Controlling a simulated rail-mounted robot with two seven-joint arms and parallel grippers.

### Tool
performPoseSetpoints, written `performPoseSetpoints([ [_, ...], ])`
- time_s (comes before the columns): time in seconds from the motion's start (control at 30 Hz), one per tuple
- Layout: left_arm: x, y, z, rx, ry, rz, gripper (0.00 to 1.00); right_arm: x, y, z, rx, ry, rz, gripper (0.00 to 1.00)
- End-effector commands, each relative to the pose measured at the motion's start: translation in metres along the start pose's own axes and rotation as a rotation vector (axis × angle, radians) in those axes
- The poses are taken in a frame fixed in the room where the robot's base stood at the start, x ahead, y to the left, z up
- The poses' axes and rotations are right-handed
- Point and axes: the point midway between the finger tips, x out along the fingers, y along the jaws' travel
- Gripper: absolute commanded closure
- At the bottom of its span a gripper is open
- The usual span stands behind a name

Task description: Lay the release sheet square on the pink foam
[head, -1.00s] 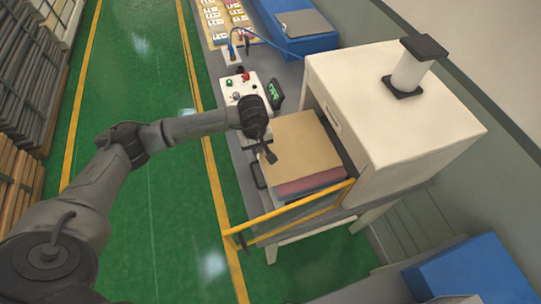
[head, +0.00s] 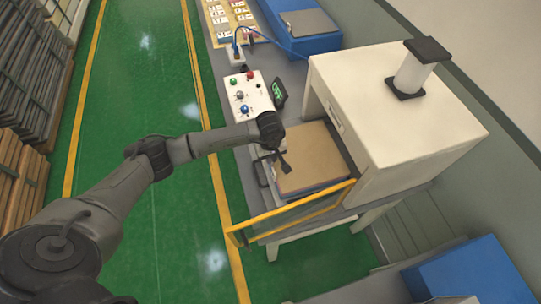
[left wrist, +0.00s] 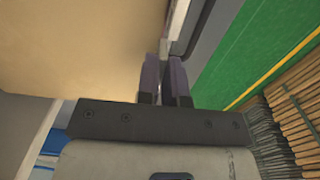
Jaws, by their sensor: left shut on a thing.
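The tan release sheet (head: 312,158) lies flat-looking over the stack at the open front of the white press. Its near edge runs roughly along the stack's front, above a blue edge (head: 330,188). The pink foam is hidden under the sheet. My left gripper (head: 283,166) is shut on the sheet's left edge. In the left wrist view, the sheet (left wrist: 70,45) fills the upper left and its edge meets the dark fingers (left wrist: 165,82). Whether the sheet touches the foam everywhere cannot be told. My right gripper is not in view.
The white press housing (head: 400,105) stands close at the right of the stack. A yellow-framed guard (head: 300,213) crosses the near side. A control box (head: 246,97) with coloured buttons sits beyond. Green floor lies open at the left.

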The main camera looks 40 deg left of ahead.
Motion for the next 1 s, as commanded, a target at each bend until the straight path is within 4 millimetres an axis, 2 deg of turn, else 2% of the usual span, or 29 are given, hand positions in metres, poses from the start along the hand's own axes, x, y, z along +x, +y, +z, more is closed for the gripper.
performPoseSetpoints([
  [0.2,0.004,0.000,0.000,0.000,0.000,0.000,1.00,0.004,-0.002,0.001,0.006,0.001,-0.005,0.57],
  [0.23,0.002,0.000,0.000,0.000,0.000,0.000,0.90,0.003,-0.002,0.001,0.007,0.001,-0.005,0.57],
  [0.47,0.002,0.000,0.000,0.000,0.000,0.000,0.67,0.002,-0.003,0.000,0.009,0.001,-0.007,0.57],
  [0.83,-0.005,0.000,-0.001,0.000,0.001,0.001,0.67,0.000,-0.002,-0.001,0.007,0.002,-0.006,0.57],
  [1.0,-0.032,0.000,-0.001,0.002,0.003,0.003,0.67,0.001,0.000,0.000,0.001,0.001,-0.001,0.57],
])
